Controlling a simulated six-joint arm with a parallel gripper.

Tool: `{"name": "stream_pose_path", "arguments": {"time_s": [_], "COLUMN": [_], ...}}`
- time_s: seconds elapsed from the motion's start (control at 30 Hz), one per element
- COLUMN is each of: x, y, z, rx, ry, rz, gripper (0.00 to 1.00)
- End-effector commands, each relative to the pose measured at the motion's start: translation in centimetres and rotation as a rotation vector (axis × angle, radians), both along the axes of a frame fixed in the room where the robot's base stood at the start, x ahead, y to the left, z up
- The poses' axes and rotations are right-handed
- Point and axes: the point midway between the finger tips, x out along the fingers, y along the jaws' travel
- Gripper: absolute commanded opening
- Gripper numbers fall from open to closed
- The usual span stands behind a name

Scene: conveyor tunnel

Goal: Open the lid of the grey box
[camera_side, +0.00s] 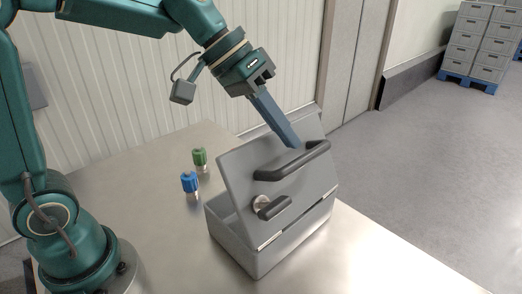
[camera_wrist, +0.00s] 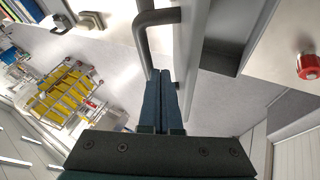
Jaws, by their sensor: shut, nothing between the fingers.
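The grey box (camera_side: 262,258) stands on the metal table. Its lid (camera_side: 240,186) is raised steeply, hinged along the side nearest the side camera, and the box is open behind it. A dark bar handle (camera_side: 292,162) and a smaller dark handle on a round mount (camera_side: 272,207) are on the lid's outer face. My gripper (camera_side: 295,144) is shut and empty, its fingertips at the lid's upper edge beside the bar handle. In the wrist view the shut fingers (camera_wrist: 168,75) lie between the handle (camera_wrist: 152,28) and the lid's edge (camera_wrist: 190,45); I cannot tell whether they touch.
A green-capped item (camera_side: 199,156) and a blue-capped item (camera_side: 189,182) stand on the table (camera_side: 130,190) left of the box. A red-capped item (camera_wrist: 308,67) shows in the wrist view. A wall stands behind; stacked grey crates (camera_side: 484,40) are far off at right.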

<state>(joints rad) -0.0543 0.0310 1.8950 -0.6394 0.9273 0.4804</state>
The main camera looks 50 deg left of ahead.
Motion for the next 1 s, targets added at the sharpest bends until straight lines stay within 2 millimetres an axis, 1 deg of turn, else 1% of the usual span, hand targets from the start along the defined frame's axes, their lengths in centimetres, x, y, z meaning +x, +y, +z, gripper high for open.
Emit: {"name": "stream_pose_path", "arguments": {"time_s": [0.03, 0.2, 0.67, 0.83, 1.0], "x": [0.1, 0.4, 0.4, 0.4, 0.4], "y": [-0.3, -0.5, -0.8, -1.8, -3.4], "z": [-0.4, -0.9, -0.8, -0.5, -0.2], "rx": [0.0, 0.0, 0.019, 0.083, 0.19], "ry": [0.004, 0.001, -0.002, -0.004, -0.007], "rz": [-0.002, 0.0, -0.002, -0.007, -0.011], "gripper": [0.0, 0.0, 0.0, 0.0, 0.0]}}
